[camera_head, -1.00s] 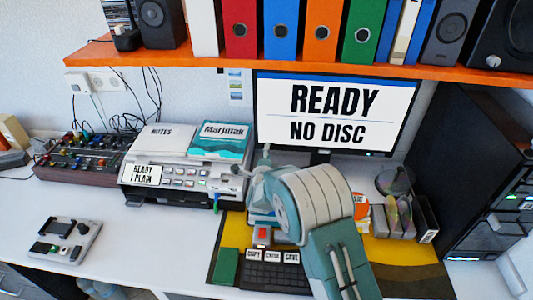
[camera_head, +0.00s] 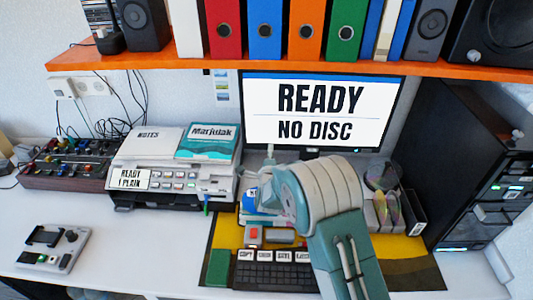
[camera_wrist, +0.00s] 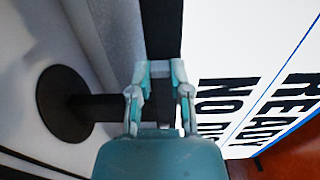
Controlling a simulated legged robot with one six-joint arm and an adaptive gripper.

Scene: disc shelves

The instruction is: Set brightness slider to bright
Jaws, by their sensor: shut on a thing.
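The monitor (camera_head: 375,95) stands at the back of the desk, lit white with "READY / NO DISC". My gripper (camera_head: 270,152) is at the left part of its lower edge in the head view. In the wrist view my gripper's fingertips (camera_wrist: 158,68) straddle the dark lower bezel (camera_wrist: 163,30), shut on a small part there. That part, seemingly the brightness slider, is hidden between the fingers; its exact position cannot be read. The bright screen (camera_wrist: 240,60) fills the right of the wrist view.
The monitor's dark stand (camera_wrist: 65,103) shows close to the fingers. A printer (camera_head: 175,175) is left of my arm. A keyboard (camera_head: 272,277) and buttons lie in front, and a disc rack (camera_head: 413,213) is at right. The orange shelf (camera_head: 300,64) hangs above.

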